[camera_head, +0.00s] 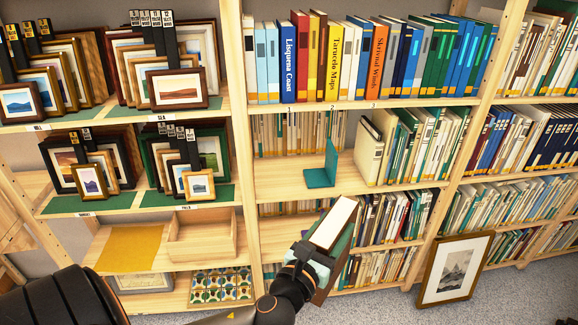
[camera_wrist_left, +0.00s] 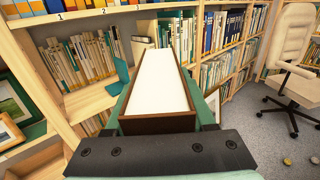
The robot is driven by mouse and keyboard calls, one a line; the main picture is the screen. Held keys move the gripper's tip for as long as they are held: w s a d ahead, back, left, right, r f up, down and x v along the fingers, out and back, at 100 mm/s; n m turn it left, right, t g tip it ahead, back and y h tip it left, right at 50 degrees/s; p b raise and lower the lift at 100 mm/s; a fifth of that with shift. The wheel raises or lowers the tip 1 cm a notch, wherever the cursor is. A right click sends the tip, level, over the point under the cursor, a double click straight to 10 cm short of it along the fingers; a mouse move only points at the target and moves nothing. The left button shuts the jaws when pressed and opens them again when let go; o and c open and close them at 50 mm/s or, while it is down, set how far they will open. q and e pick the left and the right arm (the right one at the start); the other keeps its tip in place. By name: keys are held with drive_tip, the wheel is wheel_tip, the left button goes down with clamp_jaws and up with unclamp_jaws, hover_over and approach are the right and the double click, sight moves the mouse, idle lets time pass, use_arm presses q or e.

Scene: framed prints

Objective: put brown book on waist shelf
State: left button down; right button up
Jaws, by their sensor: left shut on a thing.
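My left gripper (camera_head: 322,258) is shut on a book with brown covers and white page edges (camera_head: 334,222). I hold the book in front of the shelving, apart from the shelf boards. In the left wrist view the brown book (camera_wrist_left: 158,100) stretches away between the fingers, its white page edges facing up. The waist-height shelf (camera_head: 284,180) of the middle bookcase has bare board at its left front. A teal bookend (camera_head: 322,168) stands on that shelf, also seen in the left wrist view (camera_wrist_left: 121,76). My right gripper is not in view.
A row of books (camera_head: 410,145) fills the shelf right of the bookend, with a gap between. More books (camera_head: 295,133) stand at the back. The upper shelf is full of books (camera_head: 370,60). A framed mountain print (camera_head: 455,270) leans below right. A chair (camera_wrist_left: 295,60) stands right.

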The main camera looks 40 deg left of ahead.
use_arm(q)
drive_tip(key=w+a+f+n+g+y+p, duration=0.1)
drive_tip(key=w+a+n+g+y, duration=0.2)
drive_tip(key=a, duration=0.8)
drive_tip(key=w+a+f+n+g+y+p, duration=0.2)
drive_tip(key=w+a+n+y, duration=0.3)
drive_tip(key=w+a+y, duration=0.2)
drive_tip(key=shift+w+a+g+y, duration=0.4)
drive_tip(key=shift+w+a, duration=1)
drive_tip(key=shift+a, duration=1)
drive_tip(key=shift+s+d, duration=0.1)
drive_tip(key=shift+f, duration=0.1)
